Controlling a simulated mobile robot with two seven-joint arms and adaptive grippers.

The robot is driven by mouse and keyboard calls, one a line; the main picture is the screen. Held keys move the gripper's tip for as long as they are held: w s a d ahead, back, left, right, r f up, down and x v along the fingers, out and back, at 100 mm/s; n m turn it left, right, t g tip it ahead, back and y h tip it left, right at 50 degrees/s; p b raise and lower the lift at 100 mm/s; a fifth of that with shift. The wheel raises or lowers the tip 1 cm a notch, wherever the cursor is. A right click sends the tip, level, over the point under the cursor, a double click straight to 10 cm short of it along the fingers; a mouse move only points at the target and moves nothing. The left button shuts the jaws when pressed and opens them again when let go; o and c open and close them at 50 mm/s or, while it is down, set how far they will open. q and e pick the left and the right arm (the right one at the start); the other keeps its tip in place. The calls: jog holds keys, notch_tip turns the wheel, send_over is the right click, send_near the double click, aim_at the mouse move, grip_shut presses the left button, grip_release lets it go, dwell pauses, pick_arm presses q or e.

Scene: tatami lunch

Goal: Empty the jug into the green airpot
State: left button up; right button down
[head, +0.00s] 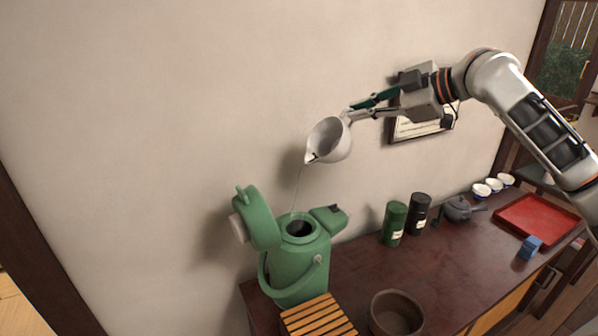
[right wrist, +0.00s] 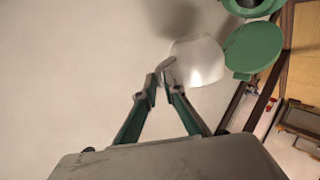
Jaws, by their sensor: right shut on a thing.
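The white jug (head: 330,140) is tilted in the air above the green airpot (head: 299,267), its spout down to the left. A thin stream falls from the spout toward the airpot's open mouth. The airpot stands upright on the counter with its lid (head: 259,216) swung up to the left. My right gripper (head: 350,115) is shut on the jug's handle. In the right wrist view the jug (right wrist: 198,62) sits beyond the fingertips (right wrist: 165,82), with the lid (right wrist: 254,48) to its right. My left gripper is not in view.
The dark counter (head: 360,262) holds a slatted wooden board (head: 318,317), a brown bowl (head: 397,314), a green canister (head: 394,223), a dark canister (head: 419,213), a teapot (head: 459,209), a red tray (head: 535,217) and a blue block (head: 530,248). A framed picture (head: 420,128) hangs behind my right gripper.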

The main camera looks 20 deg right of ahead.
aim_at(349, 130)
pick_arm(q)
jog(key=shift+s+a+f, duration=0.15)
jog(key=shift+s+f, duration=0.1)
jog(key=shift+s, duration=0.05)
pick_arm(e)
jog(key=shift+a+r+n+h, duration=0.3)
jog(key=shift+a+r, duration=0.15)
jog(key=shift+r, duration=0.1)
pick_arm(q)
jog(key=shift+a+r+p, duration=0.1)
jog(key=shift+p, duration=0.3)
pick_arm(e)
jog(key=shift+s+a+r, duration=0.1)
jog(key=shift+a+r, duration=0.25)
jog(key=shift+a, duration=0.1)
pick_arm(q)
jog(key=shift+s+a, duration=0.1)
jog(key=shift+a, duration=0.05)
pick_arm(e)
jog(key=shift+s+a+r+n+h, duration=0.1)
jog(key=shift+a+r+n+h, duration=0.4)
jog(key=shift+a+h, duration=0.1)
jog(key=shift+s+a+r+n+h, duration=0.1)
jog(key=shift+a+r+n+h, duration=0.2)
jog(key=shift+a+r, duration=0.25)
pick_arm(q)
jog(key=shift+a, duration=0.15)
pick_arm(e)
jog(key=shift+a+h, duration=0.3)
jog(key=shift+a, duration=0.05)
